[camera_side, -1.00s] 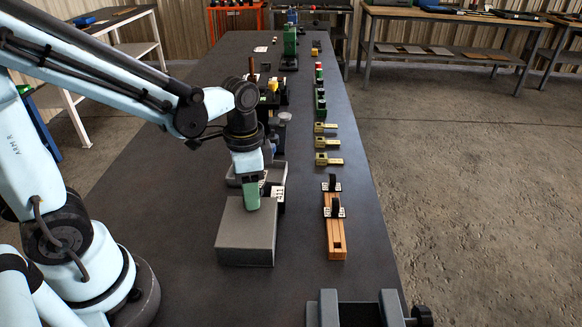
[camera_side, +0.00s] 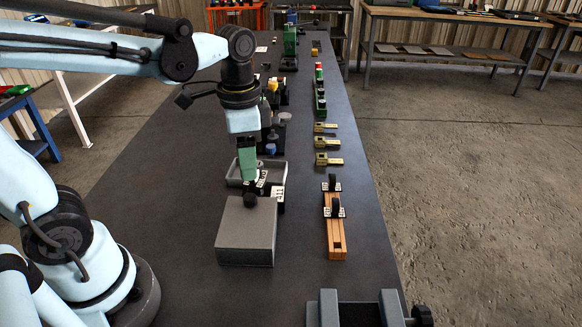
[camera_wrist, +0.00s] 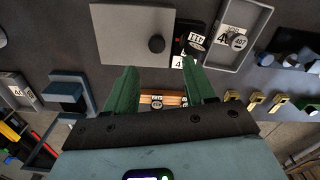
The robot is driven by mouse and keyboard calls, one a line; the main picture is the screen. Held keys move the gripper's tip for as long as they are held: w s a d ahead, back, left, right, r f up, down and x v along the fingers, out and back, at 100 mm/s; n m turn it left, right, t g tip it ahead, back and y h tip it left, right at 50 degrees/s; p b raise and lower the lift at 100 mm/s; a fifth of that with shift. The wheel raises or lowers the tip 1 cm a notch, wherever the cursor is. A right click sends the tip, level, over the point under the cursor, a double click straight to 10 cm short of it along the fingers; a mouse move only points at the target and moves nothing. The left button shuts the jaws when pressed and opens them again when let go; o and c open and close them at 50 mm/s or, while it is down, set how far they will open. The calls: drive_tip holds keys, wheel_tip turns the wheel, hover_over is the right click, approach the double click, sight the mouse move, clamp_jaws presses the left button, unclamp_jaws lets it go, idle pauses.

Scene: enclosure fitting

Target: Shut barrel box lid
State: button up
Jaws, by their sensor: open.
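The grey box (camera_side: 245,250) stands on the bench with its flat lid (camera_side: 238,215) lying level over it. I see no open gap at the lid's edge from here. A dark knob (camera_side: 250,201) stands on the lid near its far edge. The wrist view also shows the lid (camera_wrist: 120,30) and the round knob (camera_wrist: 156,43). My gripper (camera_side: 249,180) is above the knob, pointing down. In the wrist view its green fingers (camera_wrist: 161,66) are spread apart with nothing between them, and the knob is beyond the tips.
A black labelled part (camera_wrist: 190,40) sits against the box's side. A shallow grey open tray (camera_wrist: 236,58) lies behind the box. A wooden block (camera_side: 336,235) with black labelled pieces is to the right. A grey vise-like fixture (camera_side: 350,312) is at the front. Bench around the box's left is clear.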

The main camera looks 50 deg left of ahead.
drive_tip(key=shift+r, duration=2.15)
drive_tip(key=shift+f, duration=0.1)
drive_tip(key=f+n+t, duration=0.2)
drive_tip(key=n+t, duration=0.1)
drive_tip(key=f+n+t, duration=0.1)
drive_tip(key=t, duration=0.1)
drive_tip(key=shift+s+a+f, duration=0.3)
drive_tip(key=shift+s+f, duration=0.05)
drive_tip(key=shift+s, duration=0.05)
drive_tip(key=shift+a+f+n+t, duration=0.1)
drive_tip(key=shift+f+n+t, duration=0.45)
drive_tip(key=shift+n+t, duration=0.5)
